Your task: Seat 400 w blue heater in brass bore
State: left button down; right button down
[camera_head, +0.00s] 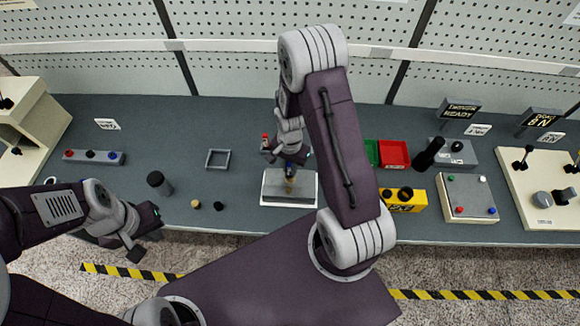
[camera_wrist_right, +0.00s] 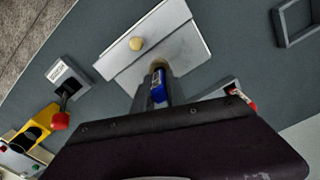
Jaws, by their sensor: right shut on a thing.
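The blue heater (camera_wrist_right: 158,91) is between the fingers of my right gripper (camera_wrist_right: 160,84) in the right wrist view. In the head view, my right gripper (camera_head: 290,167) is over a grey block (camera_head: 275,187) on a white base. A brass round part (camera_wrist_right: 136,44) shows on the block's pale face, apart from the fingers. A tan part (camera_wrist_right: 159,64) shows at the fingertips; I cannot tell whether it belongs to the heater or the block. The heater's lower end is hidden. My left gripper (camera_head: 146,234) is open and empty near the table's front edge.
A red-tipped piece (camera_head: 265,141) stands behind the block. A square grey frame (camera_head: 218,159) and dark cylinder (camera_head: 159,183) are left of it. Red (camera_head: 394,153) and green trays and a yellow box (camera_head: 404,201) are at right. Table between frame and cylinder is clear.

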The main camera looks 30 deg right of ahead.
jog(key=c, duration=1.3)
grip_release()
notch_tip(320, 180, up, 9)
jog(key=shift+r+b, duration=0.1)
jog(key=shift+b, duration=0.45)
